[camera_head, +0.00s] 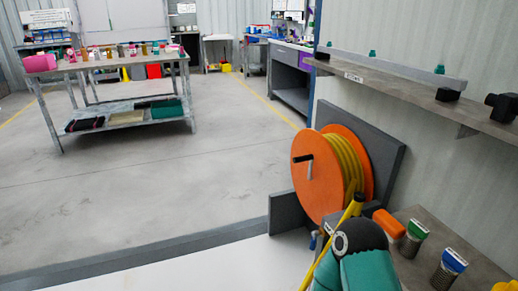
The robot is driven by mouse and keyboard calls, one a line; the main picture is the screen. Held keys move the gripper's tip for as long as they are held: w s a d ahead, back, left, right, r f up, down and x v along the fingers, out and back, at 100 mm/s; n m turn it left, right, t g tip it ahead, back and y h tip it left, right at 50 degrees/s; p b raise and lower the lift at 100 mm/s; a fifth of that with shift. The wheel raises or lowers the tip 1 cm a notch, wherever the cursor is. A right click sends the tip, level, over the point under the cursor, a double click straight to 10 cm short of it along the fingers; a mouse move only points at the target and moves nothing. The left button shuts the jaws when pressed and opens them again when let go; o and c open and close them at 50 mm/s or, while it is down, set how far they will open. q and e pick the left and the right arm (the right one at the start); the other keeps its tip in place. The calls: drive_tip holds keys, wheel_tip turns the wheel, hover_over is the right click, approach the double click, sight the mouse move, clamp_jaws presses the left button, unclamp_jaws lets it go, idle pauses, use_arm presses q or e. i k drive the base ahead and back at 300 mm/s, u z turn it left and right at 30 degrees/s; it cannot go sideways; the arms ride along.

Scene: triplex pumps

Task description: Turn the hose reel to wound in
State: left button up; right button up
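The hose reel (316,178) stands at the right of centre in the head view. It has round orange side plates, and a yellow hose (347,164) is wound between them. A black crank handle (309,164) sticks out from the near orange plate. A yellow length (328,247) runs from below the reel down to the bottom edge; I cannot tell whether it is hose or a rod.
A grey upright panel (385,152) stands behind the reel. A teal and black rounded part (362,262) blocks the view below it. Green-topped (417,229) and blue-topped (454,260) fittings stand at right under a shelf (420,90). A workbench (110,64) stands far left; floor between is clear.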

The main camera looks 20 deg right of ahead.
sight(316, 176)
drive_tip(key=z, duration=0.1)
drive_tip(key=i, duration=1.1)
drive_tip(key=z, duration=0.6)
